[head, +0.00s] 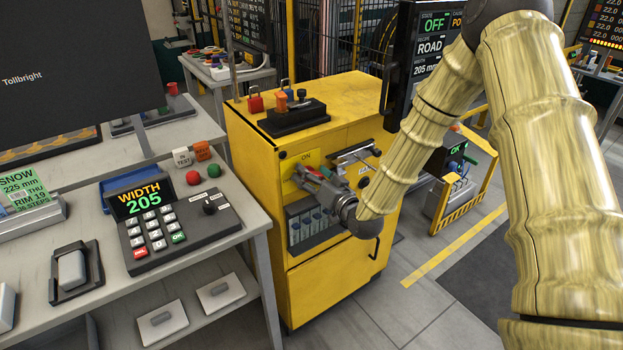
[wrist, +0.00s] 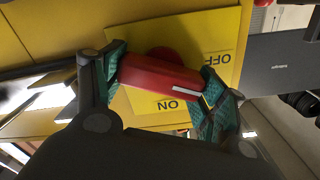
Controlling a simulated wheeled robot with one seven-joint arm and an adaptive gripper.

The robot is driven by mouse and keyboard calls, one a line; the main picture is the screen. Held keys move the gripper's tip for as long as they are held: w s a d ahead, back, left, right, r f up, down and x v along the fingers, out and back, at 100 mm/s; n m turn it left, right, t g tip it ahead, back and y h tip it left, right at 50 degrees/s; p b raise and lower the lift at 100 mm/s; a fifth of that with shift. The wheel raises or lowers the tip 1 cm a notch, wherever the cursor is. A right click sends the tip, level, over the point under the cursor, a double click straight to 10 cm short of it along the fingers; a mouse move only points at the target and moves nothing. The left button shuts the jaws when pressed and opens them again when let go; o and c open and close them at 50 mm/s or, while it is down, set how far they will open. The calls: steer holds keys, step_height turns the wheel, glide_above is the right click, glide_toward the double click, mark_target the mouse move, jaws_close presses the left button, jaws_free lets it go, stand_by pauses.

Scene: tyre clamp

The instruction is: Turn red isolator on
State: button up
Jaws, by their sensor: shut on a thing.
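The red isolator handle (wrist: 155,78) is a red bar on a red round hub, set on a yellow plate (wrist: 228,35). In the wrist view the plate's OFF and ON labels look upside down, OFF at upper right and ON below the handle. The bar lies nearly level, its right end slightly lower, with a white mark near that end. My gripper (wrist: 163,84) is shut on the handle, green pads at its two ends. In the head view my gripper (head: 318,178) is at the plate (head: 292,165) on the yellow cabinet's front, hiding most of the handle.
A grey bench (head: 240,165) with a WIDTH 205 keypad (head: 155,220) stands close on the left.

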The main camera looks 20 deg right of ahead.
steer(key=m+b, duration=0.1)
steer(key=m, duration=0.1)
steer(key=m+b, duration=0.1)
steer(key=m, duration=0.1)
steer(key=m+b, duration=0.1)
steer(key=m, duration=0.1)
steer(key=shift+d+f+m, duration=0.2)
steer(key=shift+f+m, duration=0.1)
steer(key=m+b, duration=0.2)
steer(key=m, duration=0.1)
steer(key=shift+f, duration=0.1)
steer(key=shift+m+b, duration=0.95)
steer(key=shift+m, duration=0.65)
steer(key=o, duration=1)
steer(key=v, duration=1.2)
